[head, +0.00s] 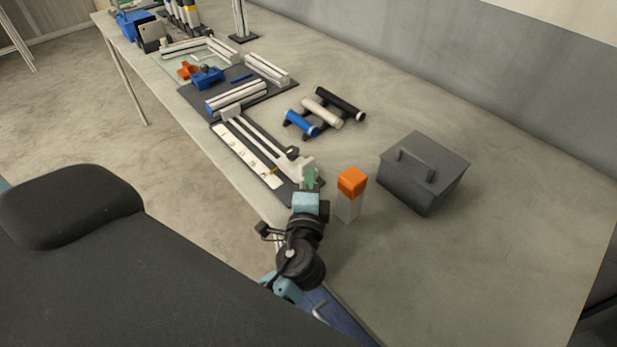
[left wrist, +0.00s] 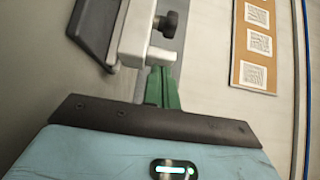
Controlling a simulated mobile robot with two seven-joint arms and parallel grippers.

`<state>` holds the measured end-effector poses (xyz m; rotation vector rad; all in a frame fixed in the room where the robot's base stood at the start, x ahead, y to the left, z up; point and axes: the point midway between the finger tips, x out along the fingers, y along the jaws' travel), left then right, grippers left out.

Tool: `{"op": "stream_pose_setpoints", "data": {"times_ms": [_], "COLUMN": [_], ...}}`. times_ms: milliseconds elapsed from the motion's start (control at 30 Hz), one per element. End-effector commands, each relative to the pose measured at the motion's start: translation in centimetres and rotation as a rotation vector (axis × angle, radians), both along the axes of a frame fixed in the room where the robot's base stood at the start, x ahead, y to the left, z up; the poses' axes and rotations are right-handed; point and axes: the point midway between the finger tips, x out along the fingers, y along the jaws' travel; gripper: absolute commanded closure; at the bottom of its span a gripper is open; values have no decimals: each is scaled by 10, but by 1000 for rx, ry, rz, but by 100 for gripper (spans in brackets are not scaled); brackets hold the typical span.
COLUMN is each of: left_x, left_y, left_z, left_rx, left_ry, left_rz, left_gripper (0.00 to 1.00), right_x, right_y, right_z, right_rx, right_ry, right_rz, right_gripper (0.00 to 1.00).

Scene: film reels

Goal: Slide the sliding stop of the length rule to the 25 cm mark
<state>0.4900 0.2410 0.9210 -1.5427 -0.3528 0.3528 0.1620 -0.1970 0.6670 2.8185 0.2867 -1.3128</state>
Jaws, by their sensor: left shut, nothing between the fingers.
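The length rule (head: 247,152) lies along the table's front edge, a dark base with a pale marked strip and a light rail. Its sliding stop (head: 302,166) is a whitish block with a black knob (head: 292,152), near the rail's near end. The stop (left wrist: 135,35) and knob (left wrist: 168,24) also show in the left wrist view. My left gripper (head: 310,176) has green fingers, shut and empty, at the near side of the stop. In the left wrist view the fingertips (left wrist: 161,72) are right by the stop; I cannot tell whether they touch. The scale marks are too small to read.
An orange-topped block (head: 351,183) stands close right of my left gripper. A grey box with a handle (head: 424,172) is further right. A rack with blue, white and black rolls (head: 326,110) lies behind the rule. The right part of the table is clear.

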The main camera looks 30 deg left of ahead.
Motion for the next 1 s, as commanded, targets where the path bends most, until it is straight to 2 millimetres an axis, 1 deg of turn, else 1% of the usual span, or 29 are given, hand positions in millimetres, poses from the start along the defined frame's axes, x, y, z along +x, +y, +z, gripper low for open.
{"op": "stream_pose_setpoints", "data": {"times_ms": [367, 500, 567, 1000], "left_x": [0, 5, 5, 6], "left_y": [0, 13, 15, 15], "left_z": [0, 0, 0, 0], "left_rx": [0, 2, 1, 0], "left_ry": [0, 0, 0, 1], "left_rz": [0, 1, 1, 0], "left_gripper": [100, 100, 100, 100], "right_x": [-1, 0, 0, 0], "right_y": [-2, -2, -3, -3], "right_z": [0, 1, 1, 1], "right_rx": [-4, -6, -7, -7], "right_ry": [1, -1, -2, -3], "right_rz": [5, 7, 8, 8], "right_gripper": [64, 64, 64, 64]}}
